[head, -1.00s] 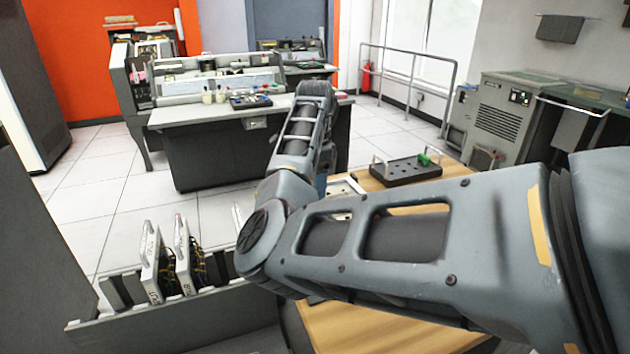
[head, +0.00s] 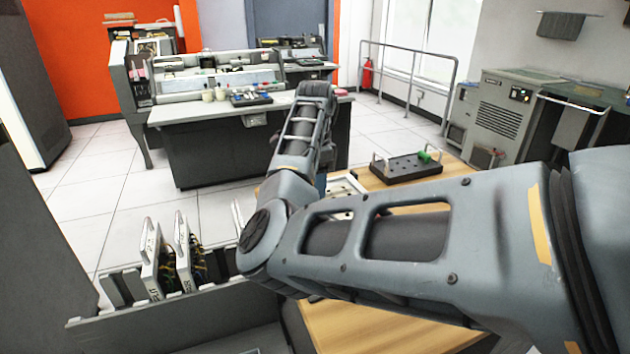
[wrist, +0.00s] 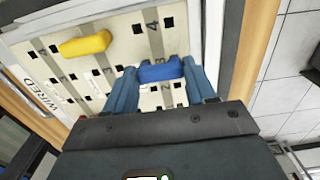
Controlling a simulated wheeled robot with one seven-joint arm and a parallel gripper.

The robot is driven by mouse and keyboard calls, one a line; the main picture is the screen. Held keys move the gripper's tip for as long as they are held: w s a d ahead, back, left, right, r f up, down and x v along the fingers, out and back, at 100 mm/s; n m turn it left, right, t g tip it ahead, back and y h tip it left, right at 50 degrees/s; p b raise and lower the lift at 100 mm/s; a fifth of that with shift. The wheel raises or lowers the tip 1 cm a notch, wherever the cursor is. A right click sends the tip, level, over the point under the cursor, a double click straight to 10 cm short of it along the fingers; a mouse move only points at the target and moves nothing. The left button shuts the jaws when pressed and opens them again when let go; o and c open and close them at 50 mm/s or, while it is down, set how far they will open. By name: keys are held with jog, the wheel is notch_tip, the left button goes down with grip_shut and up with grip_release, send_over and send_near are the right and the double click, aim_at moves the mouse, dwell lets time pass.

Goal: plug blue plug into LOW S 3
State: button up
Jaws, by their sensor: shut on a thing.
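The blue plug (wrist: 160,71) is between the fingers of my gripper (wrist: 162,78), which is shut on it. It lies over the cream panel (wrist: 120,57), close to its face, by the printed 3. I cannot tell whether its pins touch or enter a hole. The panel has rows of dark square holes, grey strips and printed numbers. A yellow plug (wrist: 85,44) is on the panel, left of the blue one. The LOW S lettering cannot be read. In the head view my arm hides the gripper, the blue plug and most of the panel (head: 345,186).
A wooden table (head: 360,325) lies under my arm. A dark tray (head: 405,170) with handles and a green plug (head: 426,156) stands on it behind the panel. A grey rack (head: 190,318) with upright panels (head: 151,262) stands at the left.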

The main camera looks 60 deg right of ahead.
jog(key=shift+f, duration=0.45)
dwell(0.3)
jog(key=o, duration=1)
jog(key=shift+r, duration=3.95)
jog(key=shift+p, duration=0.3)
